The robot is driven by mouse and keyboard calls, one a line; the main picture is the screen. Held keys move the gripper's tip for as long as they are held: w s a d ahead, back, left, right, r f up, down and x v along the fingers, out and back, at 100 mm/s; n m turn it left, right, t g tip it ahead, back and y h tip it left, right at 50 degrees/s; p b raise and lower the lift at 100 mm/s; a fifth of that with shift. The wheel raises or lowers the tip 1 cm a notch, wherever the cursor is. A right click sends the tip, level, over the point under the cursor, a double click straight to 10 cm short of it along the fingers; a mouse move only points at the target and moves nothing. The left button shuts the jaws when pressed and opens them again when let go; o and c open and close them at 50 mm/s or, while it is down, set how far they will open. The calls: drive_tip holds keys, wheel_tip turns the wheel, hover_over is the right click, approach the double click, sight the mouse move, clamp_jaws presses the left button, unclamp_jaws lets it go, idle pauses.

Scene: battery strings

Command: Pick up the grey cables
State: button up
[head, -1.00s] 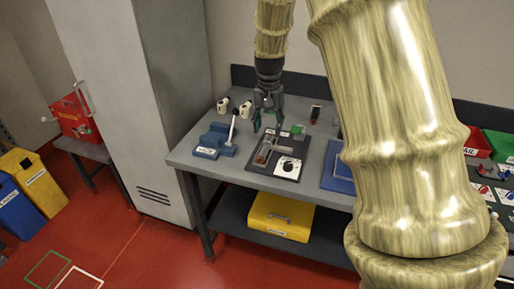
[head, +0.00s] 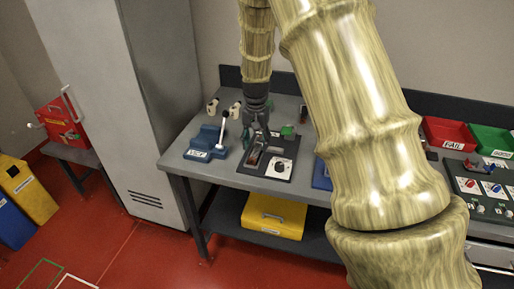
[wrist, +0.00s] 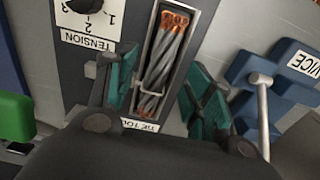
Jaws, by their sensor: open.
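The grey cables (wrist: 163,70) are twisted strands with orange ends. They lie in a narrow slot of the dark tie tool (wrist: 143,125) in the wrist view, with a thin light wire loop across them. My gripper (wrist: 163,92) is open, its two teal pads on either side of the slot, with the cables between them and not visibly gripped. In the head view my gripper (head: 257,138) is low over the dark tension board (head: 281,168) on the bench, and it hides most of the cables there.
A blue vice (head: 206,144) with a white lever stands close left of my gripper. A green block (head: 288,131) sits behind the board. Red (head: 449,133) and green (head: 491,140) bins stand at the right. A yellow case (head: 273,216) is on the lower shelf.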

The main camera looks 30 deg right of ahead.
drive_tip(key=shift+f, duration=0.95)
drive_tip(key=shift+c, duration=0.4)
drive_tip(key=c, duration=1)
clamp_jaws()
drive_tip(key=shift+r, duration=0.15)
